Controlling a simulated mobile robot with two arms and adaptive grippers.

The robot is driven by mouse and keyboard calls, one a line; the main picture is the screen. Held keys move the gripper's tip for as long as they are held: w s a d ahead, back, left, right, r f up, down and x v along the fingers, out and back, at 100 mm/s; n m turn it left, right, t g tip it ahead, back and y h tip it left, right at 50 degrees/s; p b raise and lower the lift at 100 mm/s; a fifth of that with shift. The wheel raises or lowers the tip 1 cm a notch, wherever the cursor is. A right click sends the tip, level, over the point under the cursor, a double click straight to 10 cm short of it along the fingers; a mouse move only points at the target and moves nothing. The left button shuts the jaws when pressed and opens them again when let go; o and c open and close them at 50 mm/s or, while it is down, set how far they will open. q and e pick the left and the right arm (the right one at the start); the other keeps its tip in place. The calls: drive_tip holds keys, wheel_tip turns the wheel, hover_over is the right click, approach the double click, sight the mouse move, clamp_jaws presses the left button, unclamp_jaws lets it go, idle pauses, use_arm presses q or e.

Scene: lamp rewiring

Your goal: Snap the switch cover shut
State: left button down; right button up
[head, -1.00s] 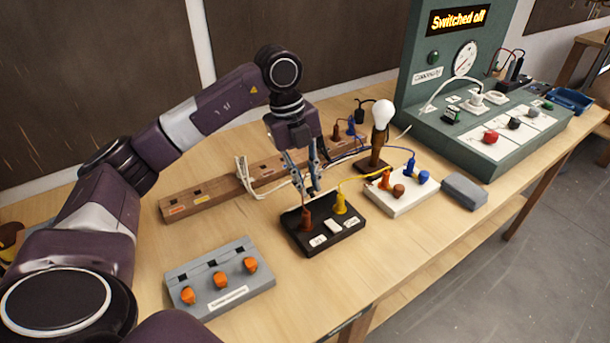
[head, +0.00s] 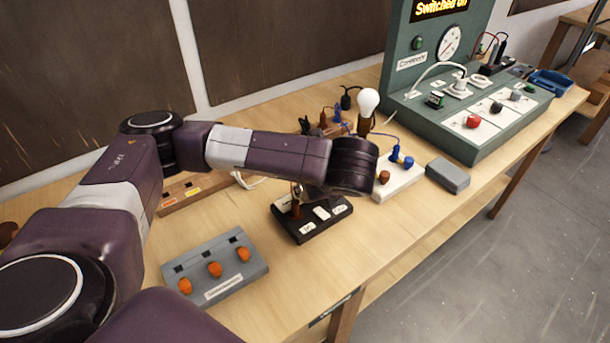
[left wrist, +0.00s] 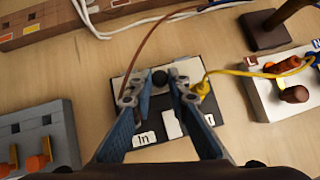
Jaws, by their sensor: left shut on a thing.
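The black switch box (head: 312,218) lies on the table with white labels on top. In the left wrist view the box (left wrist: 220,130) lies below my left gripper (left wrist: 160,85). The fingers are closed around a black round knob (left wrist: 159,77) on the box; their exact contact is hard to see. A brown wire (left wrist: 145,45) runs to the left finger. A yellow plug (left wrist: 201,87) with a yellow wire sits beside the right finger. My forearm hides the box's far side and the gripper in the head view. I cannot tell how the cover sits. My right gripper is not in view.
A grey box with orange knobs (head: 215,268) stands at the front left. A white terminal block (head: 400,182), a bulb (head: 368,102) and a grey block (head: 447,175) stand to the right. A green console (head: 470,110) is behind. Bare table lies in front of the box.

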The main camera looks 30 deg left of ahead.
use_arm(q)
drive_tip(key=shift+s+d+f+y+p, duration=0.1)
drive_tip(key=shift+d+f+y+p, duration=0.1)
drive_tip(key=shift+y+p, duration=0.4)
drive_tip(key=c, duration=1.8)
unclamp_jaws()
drive_tip(key=shift+c, duration=0.2)
